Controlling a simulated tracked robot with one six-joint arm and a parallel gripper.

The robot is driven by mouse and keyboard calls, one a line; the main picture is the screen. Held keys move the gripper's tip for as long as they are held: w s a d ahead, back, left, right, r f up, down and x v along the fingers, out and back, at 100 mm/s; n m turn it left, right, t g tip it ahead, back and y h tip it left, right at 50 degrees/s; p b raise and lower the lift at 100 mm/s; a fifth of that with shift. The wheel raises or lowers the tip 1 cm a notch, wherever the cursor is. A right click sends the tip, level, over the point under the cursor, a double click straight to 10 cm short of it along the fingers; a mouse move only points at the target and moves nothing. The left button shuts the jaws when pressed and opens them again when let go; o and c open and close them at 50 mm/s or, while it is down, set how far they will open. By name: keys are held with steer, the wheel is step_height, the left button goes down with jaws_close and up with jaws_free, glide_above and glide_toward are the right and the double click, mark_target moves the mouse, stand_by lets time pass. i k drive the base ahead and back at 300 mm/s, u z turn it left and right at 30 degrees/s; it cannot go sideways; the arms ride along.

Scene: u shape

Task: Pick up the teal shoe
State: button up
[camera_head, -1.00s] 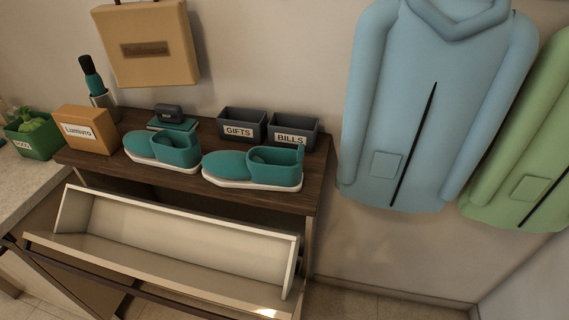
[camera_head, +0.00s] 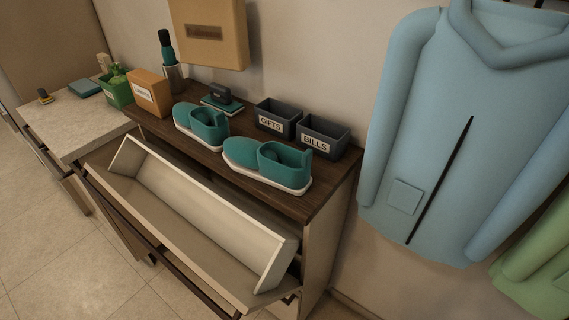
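Two teal shoes with white soles stand side by side on the dark wooden cabinet top (camera_head: 318,203). The left teal shoe (camera_head: 205,128) sits near the middle of the top. The right teal shoe (camera_head: 285,168) sits closer to the front edge and the right end. Both stand upright, toes pointing left. My gripper is not in view.
A tilted-out cream compartment (camera_head: 190,220) hangs open below the top. Behind the shoes are grey bins marked GIFTS (camera_head: 277,118) and BILLS (camera_head: 322,135). An orange box (camera_head: 150,93) stands left. A blue jacket (camera_head: 445,120) hangs right. Tiled floor (camera_head: 50,235) is clear at front left.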

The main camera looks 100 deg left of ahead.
mark_target(286, 168)
steer(key=z, duration=1.05)
steer(key=i, duration=0.2)
steer(key=u, duration=4.25)
steer(key=i, duration=0.2)
steer(key=u, duration=1.25)
steer(key=i, duration=0.6)
steer(key=z, duration=0.05)
